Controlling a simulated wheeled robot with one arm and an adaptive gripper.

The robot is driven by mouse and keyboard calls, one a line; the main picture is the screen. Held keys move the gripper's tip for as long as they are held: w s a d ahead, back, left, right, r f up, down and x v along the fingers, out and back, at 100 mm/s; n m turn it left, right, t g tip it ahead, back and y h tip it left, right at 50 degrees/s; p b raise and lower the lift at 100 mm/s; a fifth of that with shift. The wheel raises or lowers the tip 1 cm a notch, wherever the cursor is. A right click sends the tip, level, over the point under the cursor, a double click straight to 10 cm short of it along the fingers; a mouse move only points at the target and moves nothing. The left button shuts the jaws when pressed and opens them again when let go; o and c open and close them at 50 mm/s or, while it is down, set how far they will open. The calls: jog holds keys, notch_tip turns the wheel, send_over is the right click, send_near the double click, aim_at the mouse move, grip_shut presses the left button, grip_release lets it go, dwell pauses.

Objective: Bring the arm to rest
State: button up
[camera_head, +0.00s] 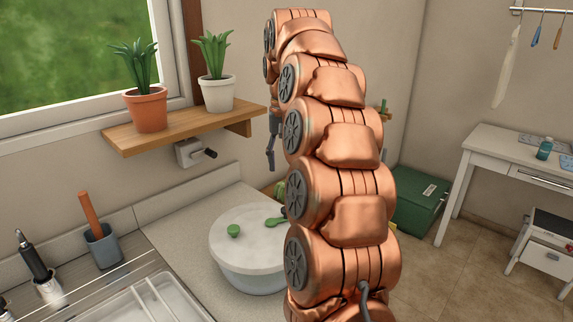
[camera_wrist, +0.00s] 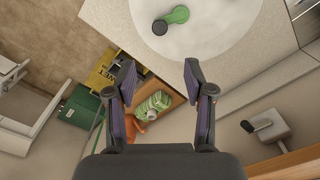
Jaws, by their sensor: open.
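My copper-coloured arm rises upright through the middle of the head view and hides part of the counter and room behind it. My gripper (camera_head: 271,150) shows only partly at the arm's left side, pointing down beside the wall shelf. In the wrist view my gripper (camera_wrist: 160,70) has its two dark fingers wide apart, with nothing held between them. A green-and-white item (camera_wrist: 154,104) and an orange one (camera_wrist: 128,132) appear beyond the fingers, apart from them.
A wooden shelf (camera_head: 186,130) bears a terracotta-potted plant (camera_head: 146,108) and a white-potted plant (camera_head: 217,90). Below, a round white-lidded tub (camera_head: 245,270) stands on the counter (camera_head: 180,233). A green box (camera_head: 418,200) and white table (camera_head: 500,146) stand at right, with open floor before them.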

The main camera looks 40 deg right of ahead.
jog(key=shift+a, duration=0.15)
dwell(0.4)
jog(key=s+a+f+n, duration=0.25)
jog(key=s+a, duration=0.25)
jog(key=a, duration=0.3)
jog(key=s+a+f+n, duration=0.2)
jog(key=s+a+f, duration=0.2)
jog(key=s+a, duration=0.3)
jog(key=s+a+f+n+g, duration=0.1)
jog(key=s+a+f, duration=0.3)
jog(key=s+f, duration=0.2)
jog(key=s+a+f+n, duration=0.1)
jog(key=s+a+f, duration=0.3)
jog(key=s, duration=0.7)
notch_tip(320, 180, down, 2)
jog(key=shift+s+n+g, duration=0.2)
jog(key=shift+n+g, duration=0.15)
jog(key=shift+g, duration=0.05)
jog(key=shift+a, duration=0.1)
jog(key=shift+c, duration=1.1)
jog(key=shift+a, duration=0.1)
